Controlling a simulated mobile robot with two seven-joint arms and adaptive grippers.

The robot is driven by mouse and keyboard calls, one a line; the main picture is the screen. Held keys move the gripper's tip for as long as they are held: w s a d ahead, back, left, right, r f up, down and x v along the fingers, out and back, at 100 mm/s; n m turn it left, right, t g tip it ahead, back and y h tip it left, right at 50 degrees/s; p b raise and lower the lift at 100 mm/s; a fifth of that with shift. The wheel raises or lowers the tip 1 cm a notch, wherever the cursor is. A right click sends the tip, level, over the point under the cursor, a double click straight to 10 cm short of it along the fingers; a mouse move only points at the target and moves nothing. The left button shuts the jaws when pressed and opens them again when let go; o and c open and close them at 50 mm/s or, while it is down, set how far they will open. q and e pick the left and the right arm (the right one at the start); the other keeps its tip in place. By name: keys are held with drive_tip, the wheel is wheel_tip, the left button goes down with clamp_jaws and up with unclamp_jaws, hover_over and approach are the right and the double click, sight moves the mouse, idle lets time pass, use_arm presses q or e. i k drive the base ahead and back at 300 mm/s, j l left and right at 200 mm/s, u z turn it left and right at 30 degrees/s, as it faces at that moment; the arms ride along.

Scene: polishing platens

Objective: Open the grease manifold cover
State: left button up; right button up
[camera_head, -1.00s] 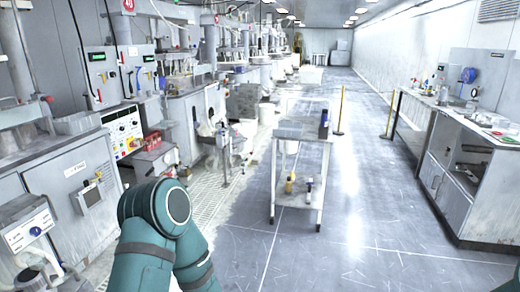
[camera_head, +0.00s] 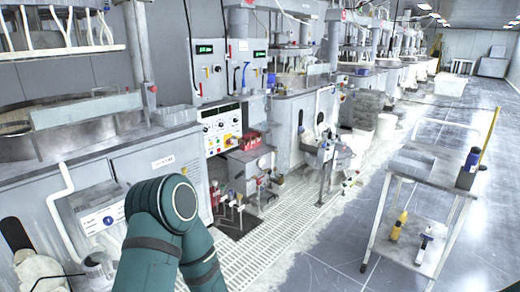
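I cannot tell for sure which part is the grease manifold cover. A low grey unit (camera_head: 247,168) with red items on top stands in the recess below the control panel. Small pipes and fittings (camera_head: 235,203) with coloured parts show at its front, too small to make out. A grey cabinet front (camera_head: 160,163) with a white label is left of the recess, and my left arm hides part of it. My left arm reaches up from the bottom, bent at a teal joint; its gripper is not visible. My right gripper is also out of view.
A control panel (camera_head: 222,128) with dials and buttons is above the recess. A metal cart (camera_head: 452,190) with bottles stands at the right. A white slatted floor grating (camera_head: 285,225) runs along the machines. Grey floor between grating and cart is clear.

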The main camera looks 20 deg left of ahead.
sight(93, 197)
drive_tip(key=i+j+u, duration=0.25)
drive_tip(key=i+u, duration=0.65)
drive_tip(key=i, duration=0.15)
